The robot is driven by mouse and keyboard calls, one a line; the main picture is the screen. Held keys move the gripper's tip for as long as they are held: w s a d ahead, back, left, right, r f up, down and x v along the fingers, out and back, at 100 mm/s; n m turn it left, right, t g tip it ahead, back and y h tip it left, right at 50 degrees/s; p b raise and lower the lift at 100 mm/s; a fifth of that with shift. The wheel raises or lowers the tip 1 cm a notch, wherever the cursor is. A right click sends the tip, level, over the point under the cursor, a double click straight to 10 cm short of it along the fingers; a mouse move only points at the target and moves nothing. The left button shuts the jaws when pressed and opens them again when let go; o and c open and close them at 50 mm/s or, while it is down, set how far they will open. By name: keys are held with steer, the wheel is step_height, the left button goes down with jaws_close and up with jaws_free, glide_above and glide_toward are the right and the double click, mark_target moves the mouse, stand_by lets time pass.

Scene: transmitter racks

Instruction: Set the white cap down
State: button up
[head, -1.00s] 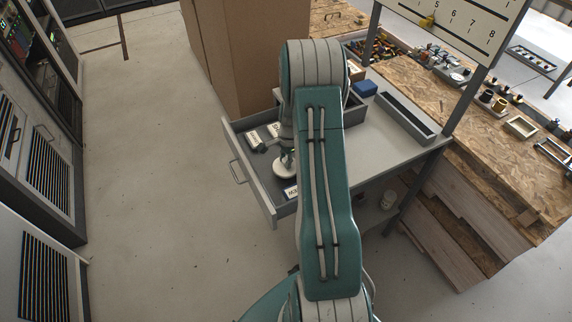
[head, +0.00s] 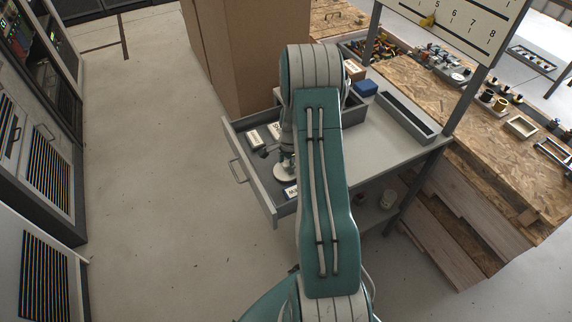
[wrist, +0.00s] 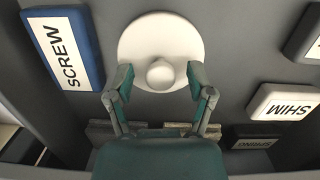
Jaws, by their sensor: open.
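The white cap (wrist: 160,38) is a round disc with a small knob in its middle. It lies knob up on the grey floor of an open drawer (head: 262,196); in the head view the cap (head: 285,173) shows just left of my arm. My gripper (wrist: 159,76) is open, with one finger on each side of the knob and a visible gap to it. The fingertips overlap the disc's near edge in the wrist view. In the head view my arm hides most of the gripper.
In the drawer are a blue SCREW block (wrist: 66,48), a white SHIM block (wrist: 284,102) and a dark SPRING block (wrist: 252,143). The grey worktop (head: 385,150) holds a blue box (head: 366,88) and a long tray (head: 406,118). A tall cardboard box (head: 240,55) stands behind the drawer.

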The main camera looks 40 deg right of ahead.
step_height(320, 180, up, 12)
steer(key=d, duration=0.1)
steer(key=a+r+n, duration=0.4)
steer(key=a+r, duration=0.3)
steer(key=r, duration=0.3)
steer(key=s+a+r+n+t+h, duration=0.2)
steer(key=s+a+r+n, duration=0.25)
steer(key=a+r, duration=0.5)
steer(key=s+a+r+n+t, duration=0.1)
steer(key=s+a+r+n, duration=0.1)
steer(key=s+a+n, duration=0.3)
steer(key=s+a+r+n+t, duration=0.2)
steer(key=s+a+n, duration=0.4)
steer(key=s, duration=0.4)
steer(key=shift+a+r+y, duration=0.3)
steer(key=shift+a+r, duration=0.2)
steer(key=shift+r, duration=0.05)
steer(key=shift+w, duration=0.1)
